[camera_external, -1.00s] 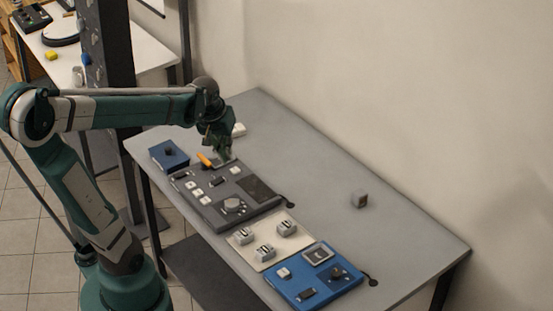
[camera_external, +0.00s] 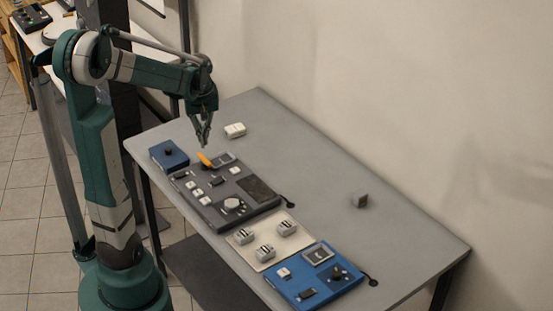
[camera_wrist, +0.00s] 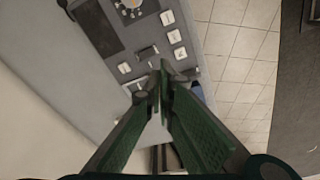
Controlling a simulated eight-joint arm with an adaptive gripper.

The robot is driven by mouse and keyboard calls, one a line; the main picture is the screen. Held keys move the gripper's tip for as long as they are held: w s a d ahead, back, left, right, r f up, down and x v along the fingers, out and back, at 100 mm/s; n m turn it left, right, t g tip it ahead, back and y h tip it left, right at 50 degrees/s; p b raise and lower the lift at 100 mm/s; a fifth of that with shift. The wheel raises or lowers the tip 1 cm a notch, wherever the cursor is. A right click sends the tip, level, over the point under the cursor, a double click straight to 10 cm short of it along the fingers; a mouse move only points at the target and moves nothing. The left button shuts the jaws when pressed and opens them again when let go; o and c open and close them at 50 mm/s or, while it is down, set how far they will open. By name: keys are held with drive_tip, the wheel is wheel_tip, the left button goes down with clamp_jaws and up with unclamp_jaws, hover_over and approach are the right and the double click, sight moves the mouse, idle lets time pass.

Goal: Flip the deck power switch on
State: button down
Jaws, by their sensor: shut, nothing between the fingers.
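The dark grey deck panel (camera_external: 219,207) lies on the table, with white buttons, a round knob, a dark pad and black switches. An orange lever-like part (camera_external: 204,159) stands at its far end, beside a small framed screen (camera_external: 223,158). My gripper (camera_external: 203,146) is shut and empty, pointing down just above the orange part, seemingly apart from it. In the wrist view my closed fingers (camera_wrist: 160,88) cover part of the panel's end; a black switch (camera_wrist: 147,53) shows beyond their tips. The orange part is hidden there. I cannot tell which control is the power switch or its position.
A small blue box (camera_external: 169,155) with a dark knob stands left of the panel. A cream panel (camera_external: 265,240) and a blue panel (camera_external: 315,277) lie nearer the front.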

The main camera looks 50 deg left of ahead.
sight(174, 175)
drive_tip(key=s+a+f+n+g+p, duration=0.1)
drive_tip(key=s+a+f+n, duration=0.1)
drive_tip(key=a, duration=0.4)
drive_tip(key=s+a+f+n+g+h+p, duration=0.1)
drive_tip(key=s+a+f+n, duration=0.1)
drive_tip(key=a, duration=0.5)
drive_tip(key=shift+s+a+f+n, duration=0.15)
drive_tip(key=shift+a+f+n, duration=0.25)
drive_tip(key=shift+f, duration=0.5)
drive_tip(key=shift+d+f, duration=0.1)
drive_tip(key=shift+s+f, duration=0.3)
drive_tip(key=shift+f, duration=2)
drive_tip(key=shift+s+f, duration=0.25)
drive_tip(key=shift+f, duration=2)
drive_tip(key=shift+s+f, duration=0.3)
drive_tip(key=shift+f, duration=2)
